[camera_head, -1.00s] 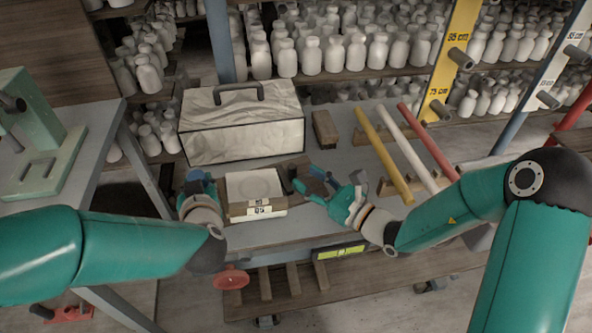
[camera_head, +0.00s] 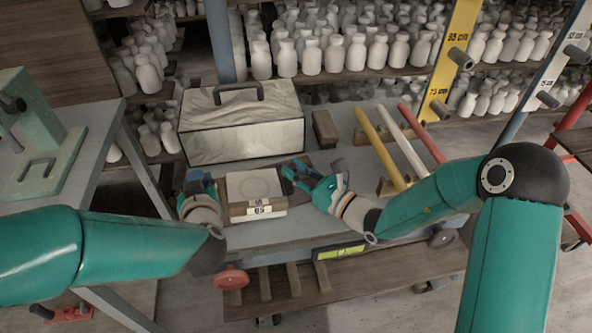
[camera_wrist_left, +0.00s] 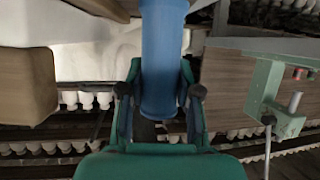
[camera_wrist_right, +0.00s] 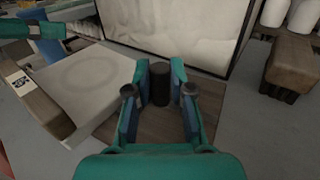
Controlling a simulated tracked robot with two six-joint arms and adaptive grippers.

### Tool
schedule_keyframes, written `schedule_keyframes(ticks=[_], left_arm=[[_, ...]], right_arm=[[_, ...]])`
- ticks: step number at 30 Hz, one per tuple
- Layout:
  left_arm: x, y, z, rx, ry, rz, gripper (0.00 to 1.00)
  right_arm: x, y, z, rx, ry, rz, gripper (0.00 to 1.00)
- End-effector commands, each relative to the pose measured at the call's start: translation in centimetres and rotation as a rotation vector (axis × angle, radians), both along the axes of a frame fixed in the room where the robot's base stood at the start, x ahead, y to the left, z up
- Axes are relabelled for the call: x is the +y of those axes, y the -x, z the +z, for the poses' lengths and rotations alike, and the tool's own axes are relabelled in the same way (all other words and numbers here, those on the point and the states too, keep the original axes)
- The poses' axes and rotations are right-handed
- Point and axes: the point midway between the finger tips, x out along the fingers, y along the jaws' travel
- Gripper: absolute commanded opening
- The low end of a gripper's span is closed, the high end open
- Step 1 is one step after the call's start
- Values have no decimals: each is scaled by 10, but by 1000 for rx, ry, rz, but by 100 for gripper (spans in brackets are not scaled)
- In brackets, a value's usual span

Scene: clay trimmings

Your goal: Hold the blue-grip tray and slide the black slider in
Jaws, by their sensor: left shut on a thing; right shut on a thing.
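The tray is a wooden frame (camera_head: 238,212) with a pale slab (camera_head: 254,186) marked by a faint ring, on the grey table. My left gripper (camera_head: 199,182) is at its left side, shut on the upright blue grip (camera_wrist_left: 164,60). My right gripper (camera_head: 305,174) is at its right side, shut on the black slider's cylindrical knob (camera_wrist_right: 160,84). In the right wrist view the knob stands over a dark wooden board (camera_wrist_right: 150,125) beside the slab (camera_wrist_right: 88,88).
A pale case (camera_head: 240,130) with a dark handle stands close behind the tray. A wooden block (camera_head: 325,128) and yellow, white and red bars (camera_head: 380,145) lie to the right. The table's front edge (camera_head: 290,245) is near.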

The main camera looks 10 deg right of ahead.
Motion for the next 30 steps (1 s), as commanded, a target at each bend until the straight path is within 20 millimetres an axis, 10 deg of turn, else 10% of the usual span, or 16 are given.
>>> schedule_keyframes(ticks=[17,18,22,30], left_arm=[[0,0,-2,4,4,0,0],[0,0,-2,4,4,0,0],[0,0,-2,4,4,0,0],[0,0,-2,3,4,0,0]], right_arm=[[10,2,0,-1,1,3,0],[10,2,0,-1,1,3,24],[10,2,0,-1,1,3,46],[9,2,0,-1,1,1,47]])
